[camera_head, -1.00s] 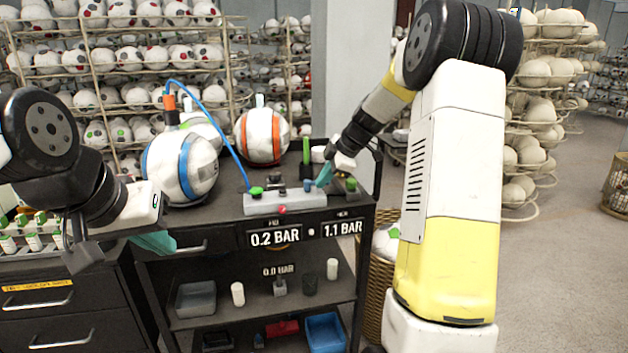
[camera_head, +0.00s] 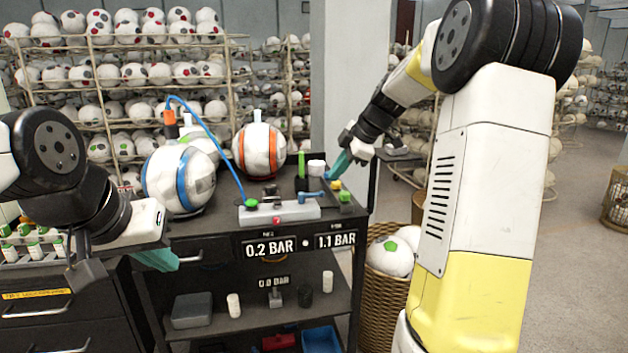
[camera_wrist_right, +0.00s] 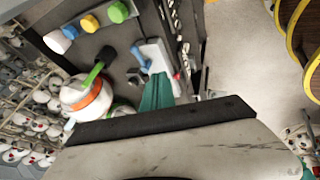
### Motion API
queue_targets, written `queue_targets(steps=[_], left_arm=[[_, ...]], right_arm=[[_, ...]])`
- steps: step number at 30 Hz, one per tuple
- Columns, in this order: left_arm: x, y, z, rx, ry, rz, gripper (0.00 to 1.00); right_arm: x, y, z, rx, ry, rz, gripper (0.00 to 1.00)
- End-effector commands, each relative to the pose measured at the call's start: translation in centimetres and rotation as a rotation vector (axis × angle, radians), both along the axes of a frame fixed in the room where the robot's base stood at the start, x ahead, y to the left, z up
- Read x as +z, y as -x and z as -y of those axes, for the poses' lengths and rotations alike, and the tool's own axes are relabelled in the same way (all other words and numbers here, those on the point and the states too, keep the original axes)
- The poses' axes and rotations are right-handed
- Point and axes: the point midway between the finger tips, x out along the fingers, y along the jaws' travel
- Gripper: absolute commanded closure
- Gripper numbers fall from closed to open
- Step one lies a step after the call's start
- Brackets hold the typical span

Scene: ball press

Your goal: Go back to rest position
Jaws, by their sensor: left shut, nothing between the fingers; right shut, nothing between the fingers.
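My left gripper (camera_head: 157,259) has teal fingers and is shut and empty, low in front of the black cart's left front edge. My right gripper (camera_head: 341,164) is shut and empty above the cart's right rear corner, beside the grey press unit (camera_head: 278,214). Its teal fingers also show in the right wrist view (camera_wrist_right: 157,92), with the press unit beyond them. The press unit carries a blue lever (camera_head: 311,195), a green knob and a red button. A white ball with blue bands (camera_head: 180,181) and one with orange bands (camera_head: 259,150) stand on the cart top (camera_head: 215,224).
A blue hose (camera_head: 222,148) arches from the blue-banded ball to the press unit. Signs read 0.2 BAR and 1.1 BAR. A wicker basket (camera_head: 377,300) with balls stands right of the cart. A rack of green-capped bottles (camera_head: 32,247) is at the left.

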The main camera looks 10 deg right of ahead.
Motion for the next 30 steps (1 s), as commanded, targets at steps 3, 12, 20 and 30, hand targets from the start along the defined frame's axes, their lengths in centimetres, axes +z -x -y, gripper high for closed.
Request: queue_targets(steps=[3,12,20,30], left_arm=[[0.0,0.0,0.0,0.000,0.000,0.000,1.00],[0.0,0.0,0.0,0.000,0.000,0.000,1.00],[0.0,0.0,0.0,0.000,0.000,0.000,1.00],[0.0,0.0,0.0,0.000,0.000,0.000,1.00]], right_arm=[[1.0,1.5,-0.5,-0.048,-0.010,-0.020,1.00],[3.9,13.5,-4.6,-0.525,-0.145,-0.176,1.00],[2.3,24.7,-6.3,-0.998,-0.348,-0.276,1.00],[-0.5,30.6,-6.5,-1.287,-0.519,-0.333,1.00]])
